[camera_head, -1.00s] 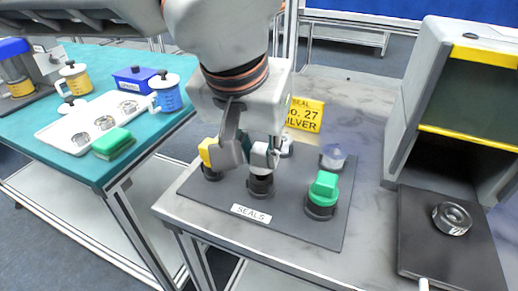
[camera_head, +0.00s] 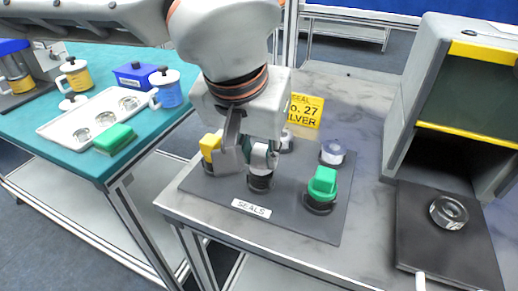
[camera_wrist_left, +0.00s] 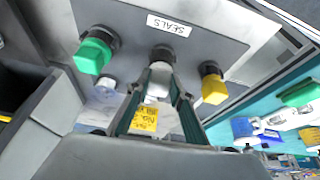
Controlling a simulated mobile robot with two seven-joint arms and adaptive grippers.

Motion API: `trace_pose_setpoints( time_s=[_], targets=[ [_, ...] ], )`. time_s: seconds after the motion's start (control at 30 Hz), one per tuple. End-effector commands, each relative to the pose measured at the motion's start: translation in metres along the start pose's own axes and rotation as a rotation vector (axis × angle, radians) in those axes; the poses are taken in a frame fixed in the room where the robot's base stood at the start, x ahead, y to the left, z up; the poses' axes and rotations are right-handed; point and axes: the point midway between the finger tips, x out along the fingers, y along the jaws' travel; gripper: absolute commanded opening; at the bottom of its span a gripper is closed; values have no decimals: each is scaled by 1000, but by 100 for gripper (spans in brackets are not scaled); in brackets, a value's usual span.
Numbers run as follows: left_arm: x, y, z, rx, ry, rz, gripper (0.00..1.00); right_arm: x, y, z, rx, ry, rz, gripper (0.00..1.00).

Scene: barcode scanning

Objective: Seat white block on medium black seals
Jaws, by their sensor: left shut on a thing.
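The white block (camera_head: 259,158) is between the fingers of my left gripper (camera_head: 246,160), which is shut on it. It is right over the front middle black seal (camera_head: 261,182) on the dark seals mat (camera_head: 235,225). In the left wrist view the white block (camera_wrist_left: 158,80) lines up with that black seal (camera_wrist_left: 163,53); I cannot tell whether it is fully seated. A yellow block (camera_head: 209,145) and a green block (camera_head: 322,183) sit on the black seals to either side. My right gripper is not in view.
A whitish block (camera_head: 333,152) sits on a back seal. A yellow sign (camera_head: 305,110) stands behind the mat. The grey machine (camera_head: 402,105) and a dark plate with a round part (camera_head: 449,212) are at right. A teal table with a white tray (camera_head: 48,131) is at left.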

Motion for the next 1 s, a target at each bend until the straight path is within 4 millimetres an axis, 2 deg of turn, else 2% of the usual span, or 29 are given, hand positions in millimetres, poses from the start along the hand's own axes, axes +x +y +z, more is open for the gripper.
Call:
trace_pose_setpoints(
  time_s=[0.5, 0.87, 0.9, 0.97, 1.0],
  targets=[
    [3, 0, 1, 0, 1, 0, 0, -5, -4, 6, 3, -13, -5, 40],
    [8, 0, 4, 1, 1, 0, 0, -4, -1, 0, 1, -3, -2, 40],
    [9, 0, 4, 1, 1, 0, 27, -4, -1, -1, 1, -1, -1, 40],
    [9, 0, 4, 1, 1, 0, 41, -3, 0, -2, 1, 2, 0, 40],
    [9, 0, 4, 1, 1, 0, 41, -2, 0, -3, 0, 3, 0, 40]
  ],
)
